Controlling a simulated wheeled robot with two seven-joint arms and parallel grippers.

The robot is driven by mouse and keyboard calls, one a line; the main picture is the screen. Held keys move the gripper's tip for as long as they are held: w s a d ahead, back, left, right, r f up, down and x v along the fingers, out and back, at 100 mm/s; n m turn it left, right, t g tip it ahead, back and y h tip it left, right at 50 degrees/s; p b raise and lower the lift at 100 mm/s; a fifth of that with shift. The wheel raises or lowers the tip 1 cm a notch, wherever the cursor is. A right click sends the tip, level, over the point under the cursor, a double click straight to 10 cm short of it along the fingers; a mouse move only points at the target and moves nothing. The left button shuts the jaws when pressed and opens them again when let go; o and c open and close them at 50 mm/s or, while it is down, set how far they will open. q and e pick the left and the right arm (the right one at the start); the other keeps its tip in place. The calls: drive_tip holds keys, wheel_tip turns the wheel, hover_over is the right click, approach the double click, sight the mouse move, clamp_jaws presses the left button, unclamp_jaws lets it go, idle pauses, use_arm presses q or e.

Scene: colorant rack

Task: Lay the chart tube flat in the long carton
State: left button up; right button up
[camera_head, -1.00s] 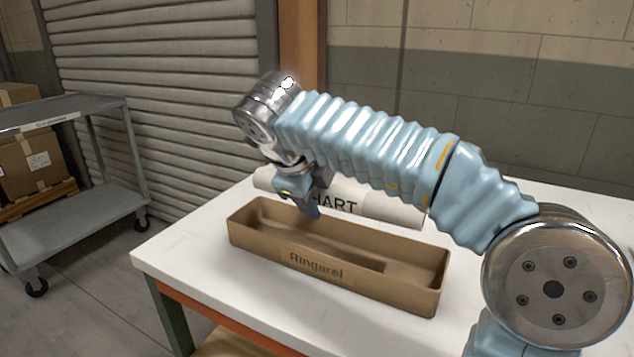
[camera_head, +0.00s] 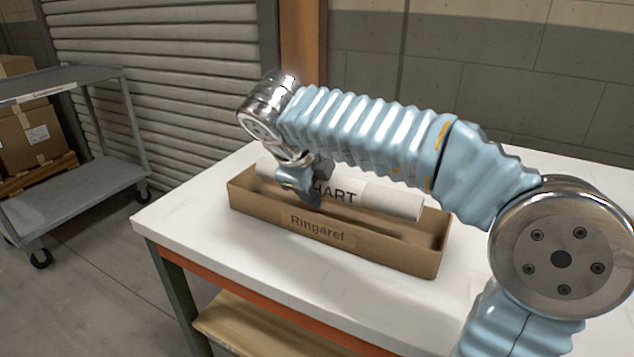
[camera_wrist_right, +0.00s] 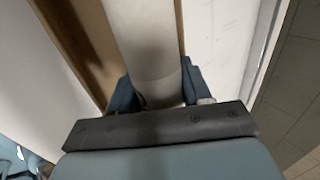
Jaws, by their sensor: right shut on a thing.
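The chart tube (camera_head: 384,197) is a long white cylinder with dark lettering ending in "HART". My right gripper (camera_head: 312,195) is shut on it near its left part; in the right wrist view the tube (camera_wrist_right: 145,45) runs between the fingers (camera_wrist_right: 158,92). The long brown carton (camera_head: 270,222), marked "Ringarel", stands open on the table. In the head view the tube lies lengthwise over the carton's opening, roughly level, its right end near the carton's right part. Whether it touches the carton floor cannot be told. My left gripper is not in view.
The white table (camera_head: 190,215) is clear to the left and in front of the carton. A grey cart (camera_head: 85,190) with cardboard boxes (camera_head: 30,135) stands at the left. A shutter and wall are behind.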

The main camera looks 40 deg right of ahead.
drive_tip(key=o, duration=1.2)
drive_tip(key=shift+c, duration=0.2)
drive_tip(key=p+v, duration=0.1)
drive_tip(key=v, duration=1.2)
drive_tip(key=shift+s+a+r, duration=0.2)
drive_tip(key=shift+r, duration=0.1)
